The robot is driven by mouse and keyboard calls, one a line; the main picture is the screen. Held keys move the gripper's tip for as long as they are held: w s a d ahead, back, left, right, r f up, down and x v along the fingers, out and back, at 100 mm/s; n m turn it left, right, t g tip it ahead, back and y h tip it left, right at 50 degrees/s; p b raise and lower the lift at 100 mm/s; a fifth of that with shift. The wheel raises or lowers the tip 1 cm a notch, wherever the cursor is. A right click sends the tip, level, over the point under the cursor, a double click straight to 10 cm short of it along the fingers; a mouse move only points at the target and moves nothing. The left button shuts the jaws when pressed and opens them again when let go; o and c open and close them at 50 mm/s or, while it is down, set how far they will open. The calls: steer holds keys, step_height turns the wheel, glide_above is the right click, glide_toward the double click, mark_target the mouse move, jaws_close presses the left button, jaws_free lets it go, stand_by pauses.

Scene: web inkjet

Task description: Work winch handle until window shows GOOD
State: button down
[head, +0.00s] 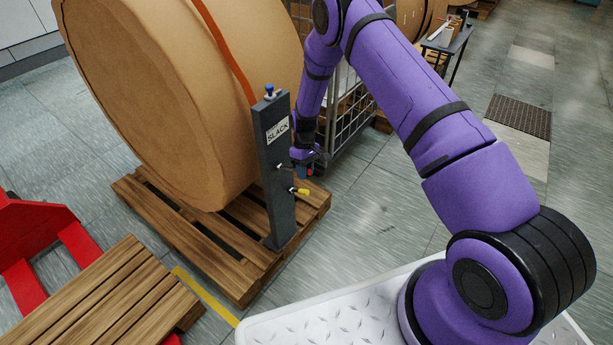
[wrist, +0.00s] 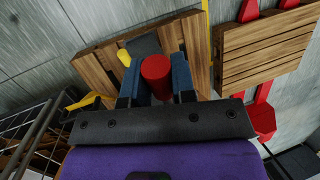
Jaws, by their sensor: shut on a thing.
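The dark grey winch post (head: 275,185) stands upright at the pallet's near edge. Its window (head: 278,131) reads SLACK. My gripper (head: 305,168) is on the right side of the post, below the window. In the wrist view my gripper's two blue fingers (wrist: 156,84) are shut on a red handle grip (wrist: 156,68), seen nearly end-on. A yellow lever (head: 300,191) sticks out of the post just below my gripper. An orange strap (head: 228,50) runs over the big brown roll (head: 140,100) down behind the post.
The roll rests on a wooden pallet (head: 318,205). A second slatted pallet (head: 95,300) and a red lifting frame (head: 35,230) are at the lower left. A wire cage (head: 345,110) stands close behind my gripper. Open floor (head: 400,205) lies to the right.

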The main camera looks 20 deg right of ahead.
steer(key=shift+w+a+r+g+h, duration=0.15)
steer(key=shift+w+r+g+h, duration=0.1)
steer(key=shift+r+g, duration=0.15)
steer(key=shift+w+a+r+g+h, duration=0.2)
steer(key=shift+r+g+h, duration=0.15)
steer(key=shift+r, duration=0.2)
steer(key=shift+w+a+r+g+h, duration=0.1)
steer(key=shift+w+r+g+h, duration=0.1)
steer(key=shift+r+g, duration=0.2)
steer(key=shift+r, duration=0.1)
steer(key=c, duration=0.9)
jaws_free()
steer(key=shift+c, duration=0.2)
steer(key=shift+r, duration=0.45)
step_height(320, 180, up, 3)
steer(key=s+r, duration=0.1)
steer(key=s, duration=1.5)
steer(key=shift+d, duration=0.1)
